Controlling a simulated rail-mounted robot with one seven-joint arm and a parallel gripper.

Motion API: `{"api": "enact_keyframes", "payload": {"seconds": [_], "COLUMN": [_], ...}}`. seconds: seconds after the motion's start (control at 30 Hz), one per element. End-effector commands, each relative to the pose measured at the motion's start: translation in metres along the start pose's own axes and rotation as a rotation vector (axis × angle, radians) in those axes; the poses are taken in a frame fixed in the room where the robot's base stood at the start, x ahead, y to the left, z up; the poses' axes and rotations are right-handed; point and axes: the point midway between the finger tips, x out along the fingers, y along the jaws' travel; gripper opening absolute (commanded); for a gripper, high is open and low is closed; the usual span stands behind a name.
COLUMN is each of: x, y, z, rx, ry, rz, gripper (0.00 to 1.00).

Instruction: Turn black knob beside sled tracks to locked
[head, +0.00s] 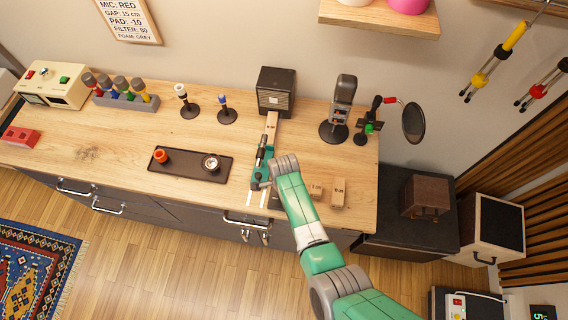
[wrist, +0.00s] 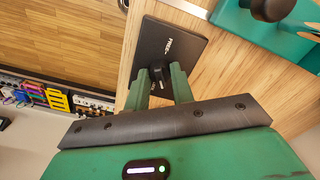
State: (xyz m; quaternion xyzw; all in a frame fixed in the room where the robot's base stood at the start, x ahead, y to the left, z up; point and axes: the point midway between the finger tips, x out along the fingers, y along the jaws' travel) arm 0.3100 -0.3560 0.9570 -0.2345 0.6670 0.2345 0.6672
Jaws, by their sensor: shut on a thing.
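In the wrist view a small black knob (wrist: 159,73) with a pale mark stands on a dark plate (wrist: 172,45) with white lettering, of which "FREE" is partly readable. My gripper (wrist: 161,80) has its two green fingers on either side of the knob and is shut on it. The lower part of the knob is hidden by the fingers. The teal sled (wrist: 300,45) with a round black handle lies just beside the plate. In the head view the sled (head: 262,167) sits on the pale track (head: 271,124), and my arm and gripper cover the knob.
A dark box (head: 276,91) stands at the track's far end. Small wooden blocks (head: 338,192) lie right of my gripper. A black tray (head: 188,170) with an orange item and a round cup-like item lies to the left. A microphone (head: 342,95) stands behind.

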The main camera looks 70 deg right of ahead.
Motion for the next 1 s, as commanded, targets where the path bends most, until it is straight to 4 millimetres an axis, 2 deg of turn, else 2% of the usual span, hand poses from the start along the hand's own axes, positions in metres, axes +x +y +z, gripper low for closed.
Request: {"api": "enact_keyframes", "payload": {"seconds": [0.5, 1.0], "x": [-0.0004, -0.0004], "y": [0.0, 0.0], "z": [0.0, -0.0004], "rx": [0.41, 0.56], "ry": [0.0, 0.001], "rz": [0.0, 0.0], "gripper": [0.01, 0.01]}}
